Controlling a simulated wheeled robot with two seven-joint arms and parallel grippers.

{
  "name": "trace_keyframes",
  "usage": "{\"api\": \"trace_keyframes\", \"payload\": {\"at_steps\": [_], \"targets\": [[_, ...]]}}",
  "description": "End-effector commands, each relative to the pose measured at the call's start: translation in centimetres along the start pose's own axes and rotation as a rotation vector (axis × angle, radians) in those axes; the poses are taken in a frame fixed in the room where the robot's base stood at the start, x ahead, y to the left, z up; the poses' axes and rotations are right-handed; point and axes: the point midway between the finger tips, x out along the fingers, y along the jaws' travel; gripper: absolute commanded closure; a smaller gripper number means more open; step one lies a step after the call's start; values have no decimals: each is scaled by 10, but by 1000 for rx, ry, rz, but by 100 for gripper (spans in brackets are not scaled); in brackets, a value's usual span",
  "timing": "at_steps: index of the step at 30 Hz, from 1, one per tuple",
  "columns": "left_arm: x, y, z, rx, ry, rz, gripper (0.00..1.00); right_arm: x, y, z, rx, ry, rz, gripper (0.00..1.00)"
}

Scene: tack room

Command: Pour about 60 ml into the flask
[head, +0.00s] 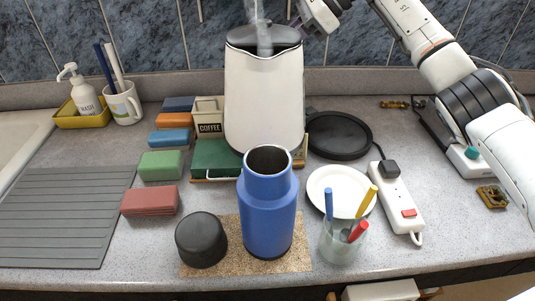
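The blue flask (266,212) stands upright and open-topped on a cork mat (299,262) at the front middle. Its inside looks dark and no liquid level shows. A white kettle (264,100) with a dark lid (262,36) is off its black round base (338,135), upright, behind and above the flask. My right gripper (299,22) is at the kettle's upper right edge and appears shut on its handle, which is mostly hidden. A black cup-shaped cap (201,240) sits left of the flask. My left gripper is out of view.
A glass of pens (343,243), a white plate (341,191) and a power strip (398,200) stand right of the flask. Coloured blocks (150,201), a green box (214,157) and a coffee tin (209,117) are left and behind. A ribbed grey drainer (67,215) lies left.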

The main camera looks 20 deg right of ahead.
Motion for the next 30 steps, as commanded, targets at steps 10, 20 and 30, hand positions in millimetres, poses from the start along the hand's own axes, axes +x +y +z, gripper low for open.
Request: {"api": "trace_keyframes", "payload": {"at_steps": [10, 20, 30], "targets": [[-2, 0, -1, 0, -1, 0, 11, -10, 3, 11, -46, -9, -47, 100], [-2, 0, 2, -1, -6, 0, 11, -22, 12, 22, -165, -7, -166, 100], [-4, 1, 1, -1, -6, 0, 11, -38, 29, 40, -304, -11, -305, 100]]}}
